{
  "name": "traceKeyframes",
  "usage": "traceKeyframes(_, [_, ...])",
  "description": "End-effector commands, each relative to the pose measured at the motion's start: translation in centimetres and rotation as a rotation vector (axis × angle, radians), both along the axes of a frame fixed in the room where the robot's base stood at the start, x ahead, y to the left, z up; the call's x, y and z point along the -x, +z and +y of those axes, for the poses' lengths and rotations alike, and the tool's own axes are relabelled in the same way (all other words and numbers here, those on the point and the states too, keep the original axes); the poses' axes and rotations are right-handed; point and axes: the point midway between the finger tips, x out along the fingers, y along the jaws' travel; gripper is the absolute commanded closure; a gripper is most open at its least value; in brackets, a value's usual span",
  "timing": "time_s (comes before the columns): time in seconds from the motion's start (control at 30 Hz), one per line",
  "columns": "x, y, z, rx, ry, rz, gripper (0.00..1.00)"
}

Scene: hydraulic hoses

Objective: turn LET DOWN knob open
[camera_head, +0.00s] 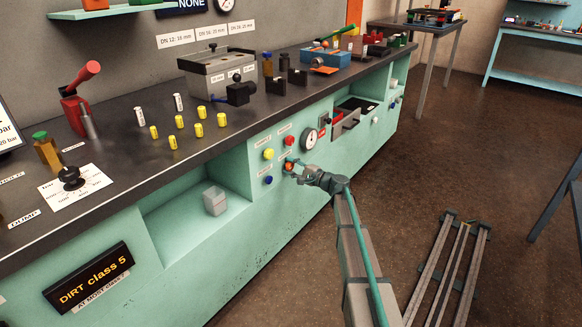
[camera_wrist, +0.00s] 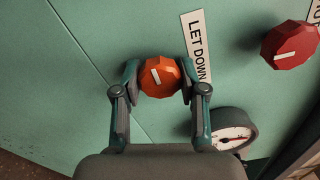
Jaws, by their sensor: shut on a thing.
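The LET DOWN knob (camera_wrist: 160,77) is an orange faceted knob with a white pointer mark on the green bench front. The white LET DOWN label (camera_wrist: 196,48) is beside it in the wrist view. My gripper (camera_wrist: 159,84) is shut on the knob, with one finger on each side of it. In the head view my gripper (camera_head: 293,169) is at the panel and the orange knob (camera_head: 288,167) shows partly behind its fingers.
A red knob (camera_wrist: 290,45) and a round gauge (camera_wrist: 234,132) are close by in the wrist view. In the head view, a yellow knob (camera_head: 268,154), a blue knob (camera_head: 268,180) and a red knob (camera_head: 289,141) surround my gripper. An open drawer (camera_head: 345,122) sticks out farther right.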

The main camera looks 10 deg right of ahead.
Motion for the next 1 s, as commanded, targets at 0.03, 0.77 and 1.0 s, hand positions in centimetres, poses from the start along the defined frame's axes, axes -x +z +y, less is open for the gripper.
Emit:
traceKeyframes(0.03, [0.1,0.0,0.0,-0.002,0.001,0.001,0.93])
traceKeyframes(0.77, [0.4,0.0,-0.4,0.001,-0.001,0.000,0.33])
traceKeyframes(1.0, [3.0,0.0,-2.7,0.001,-0.002,0.000,0.33])
